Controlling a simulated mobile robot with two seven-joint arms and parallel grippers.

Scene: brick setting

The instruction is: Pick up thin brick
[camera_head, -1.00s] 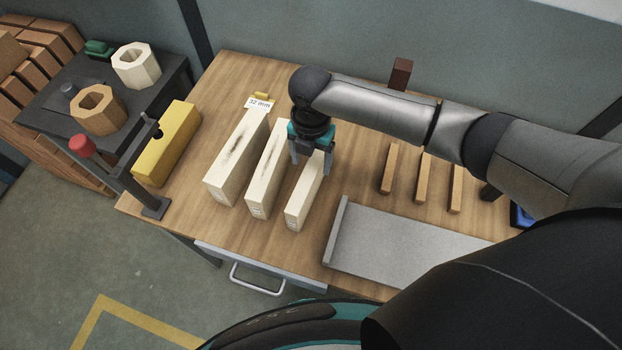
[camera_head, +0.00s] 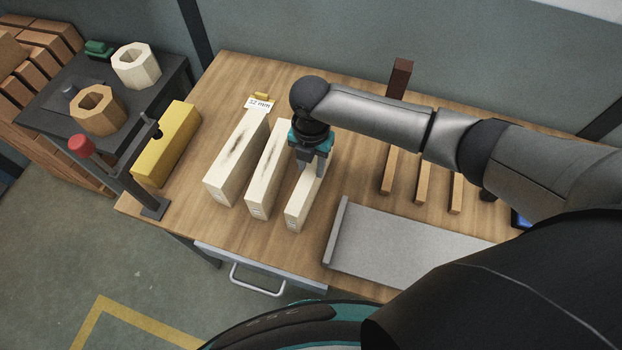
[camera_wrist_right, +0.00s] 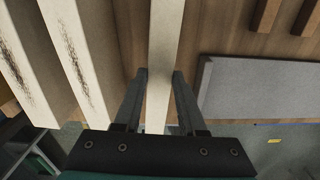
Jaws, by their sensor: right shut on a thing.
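The thin cream brick (camera_head: 296,213) stands on the wooden table, rightmost and narrowest of the three pale bricks. My right gripper (camera_head: 311,169) is above it, with its fingers down on either side of the upper part. In the right wrist view the thin brick (camera_wrist_right: 163,55) runs between the two fingertips of the gripper (camera_wrist_right: 160,76), which is shut on it. The brick appears to rest on the table still. My left gripper is not in view.
Two thicker pale bricks with dark marks, the middle one (camera_head: 265,185) and the left one (camera_head: 232,175), stand close by. A grey metal tray (camera_head: 400,245) lies to the right. Narrow brown bricks (camera_head: 423,180) lie behind it, and a yellow block (camera_head: 167,145) sits at left.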

